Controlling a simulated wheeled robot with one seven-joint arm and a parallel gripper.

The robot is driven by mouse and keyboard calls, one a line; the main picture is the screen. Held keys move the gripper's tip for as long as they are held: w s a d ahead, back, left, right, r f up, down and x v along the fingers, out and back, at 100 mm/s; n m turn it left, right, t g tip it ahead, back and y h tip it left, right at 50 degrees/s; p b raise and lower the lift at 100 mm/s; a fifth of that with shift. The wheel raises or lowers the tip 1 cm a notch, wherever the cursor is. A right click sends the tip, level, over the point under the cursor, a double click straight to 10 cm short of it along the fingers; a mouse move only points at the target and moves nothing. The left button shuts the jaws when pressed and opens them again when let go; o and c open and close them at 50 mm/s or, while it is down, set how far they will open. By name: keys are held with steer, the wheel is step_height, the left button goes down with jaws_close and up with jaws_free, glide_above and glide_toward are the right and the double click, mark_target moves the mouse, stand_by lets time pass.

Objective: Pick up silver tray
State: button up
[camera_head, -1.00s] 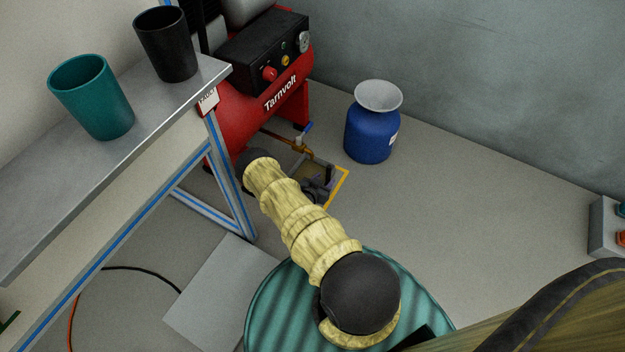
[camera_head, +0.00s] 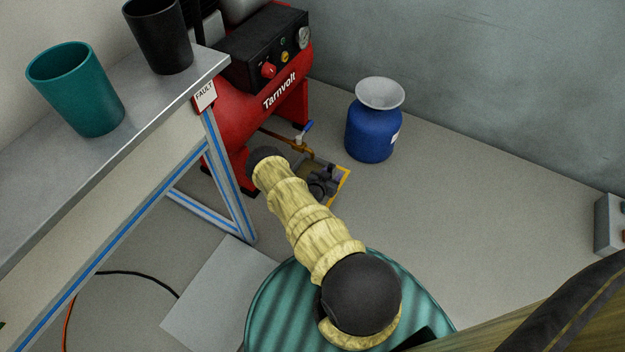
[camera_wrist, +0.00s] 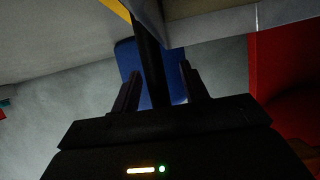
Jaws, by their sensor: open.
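I cannot clearly identify the silver tray in the head view. A grey, straight-edged metal surface (camera_wrist: 215,28) at the top of the wrist view may be part of it, but I cannot be sure. My gripper (camera_wrist: 159,78) is open, with its two dark fingers apart. A black bar (camera_wrist: 149,60) shows in the gap between them; I cannot tell whether it touches either finger. In the head view my gripper (camera_head: 322,184) is a small dark shape near the floor by the compressor's lower end, partly hidden by my arm.
A blue drum (camera_head: 372,135) stands to the right. A metal-topped table (camera_head: 75,150) with a teal cup (camera_head: 75,90) and a black cup (camera_head: 160,35) is at left.

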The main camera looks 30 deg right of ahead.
stand_by(0.3)
jaws_close()
steer(key=shift+r, duration=0.1)
